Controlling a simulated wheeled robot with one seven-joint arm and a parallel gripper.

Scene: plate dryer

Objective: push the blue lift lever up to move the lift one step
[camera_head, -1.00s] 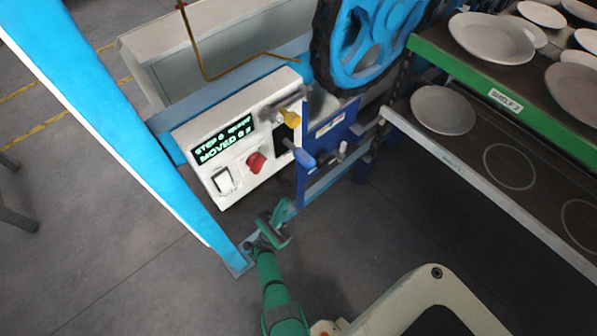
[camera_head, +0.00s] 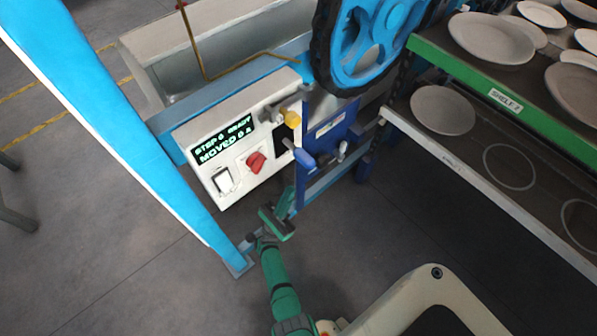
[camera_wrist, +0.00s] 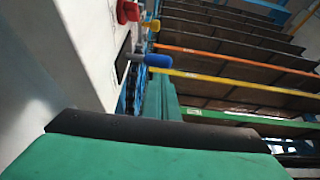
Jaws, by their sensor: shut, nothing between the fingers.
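The blue lift lever (camera_head: 304,158) sticks out from the blue side plate at the right end of the white control box. It also shows in the wrist view (camera_wrist: 158,61), above and beyond my gripper's green fingers (camera_wrist: 160,97). My gripper (camera_head: 288,198) is green, shut and empty. In the head view it sits below the lever, with a visible gap between them. The gripper's dark and green body fills the bottom of the wrist view and hides what is behind it.
The white control box (camera_head: 215,178) carries a lit display (camera_head: 222,138), a red knob (camera_head: 256,162), and a white switch (camera_head: 223,180). A yellow-tipped lever (camera_head: 292,119) sits above the blue one. A chain wheel (camera_head: 375,40) and plate shelves (camera_head: 500,98) stand right. A blue post (camera_head: 120,140) stands left.

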